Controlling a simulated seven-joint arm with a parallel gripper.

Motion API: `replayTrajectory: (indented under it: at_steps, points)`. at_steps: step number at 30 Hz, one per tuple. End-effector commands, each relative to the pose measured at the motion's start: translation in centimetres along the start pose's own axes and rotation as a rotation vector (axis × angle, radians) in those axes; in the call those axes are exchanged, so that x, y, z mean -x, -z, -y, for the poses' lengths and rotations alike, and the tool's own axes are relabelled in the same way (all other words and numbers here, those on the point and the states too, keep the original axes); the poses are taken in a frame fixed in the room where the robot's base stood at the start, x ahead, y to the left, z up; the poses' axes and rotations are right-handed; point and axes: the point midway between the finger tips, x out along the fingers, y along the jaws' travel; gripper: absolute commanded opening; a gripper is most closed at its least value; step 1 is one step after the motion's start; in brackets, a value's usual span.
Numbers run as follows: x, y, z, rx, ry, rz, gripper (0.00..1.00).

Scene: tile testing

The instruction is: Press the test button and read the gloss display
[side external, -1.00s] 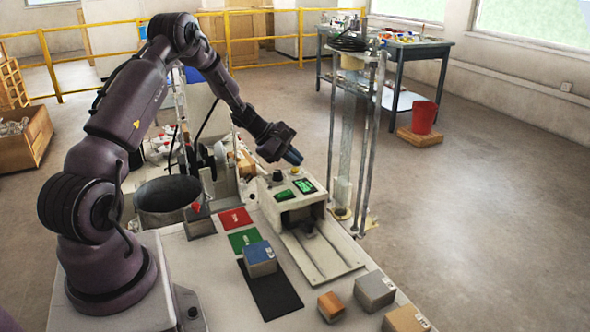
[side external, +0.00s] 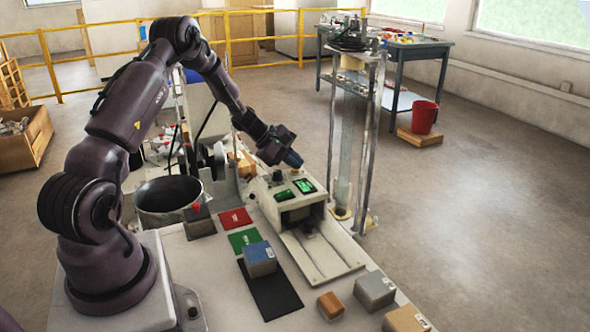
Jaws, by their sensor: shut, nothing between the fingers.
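The gloss tester (side external: 285,200) is a cream box on the bench with a sloped top panel. Two green lit displays, a left one (side external: 284,195) and a right one (side external: 304,186), show on that panel; their text is too small to read. A yellow button (side external: 294,176) sits at the panel's back edge, and a dark knob (side external: 277,175) is left of it. My gripper (side external: 293,160) is shut and empty, tilted down, with its blue-grey tip just above the yellow button. I cannot tell whether it touches the button.
A blue-topped tile block (side external: 259,259) stands on a black mat (side external: 272,294). Red (side external: 235,218) and green (side external: 243,239) pads lie left of the tester. A block with a red button (side external: 198,220) stands near a metal pot (side external: 168,199). A tall glass column (side external: 354,140) rises close behind right.

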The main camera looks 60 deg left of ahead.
Motion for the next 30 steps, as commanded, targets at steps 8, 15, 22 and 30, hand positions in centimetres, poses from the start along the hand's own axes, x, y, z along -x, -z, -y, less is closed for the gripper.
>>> replayTrajectory:
  at_steps: [8,15,22,30]
  points:
    - [-0.2,0.2,0.2,0.0,0.0,-0.001,0.0]
    - [-0.2,0.2,0.2,0.0,0.0,-0.001,0.0]
    - [0.4,-0.2,-0.3,-0.001,-0.001,-0.002,0.0]
    - [1.1,-0.7,-0.7,0.0,0.001,-0.002,0.0]
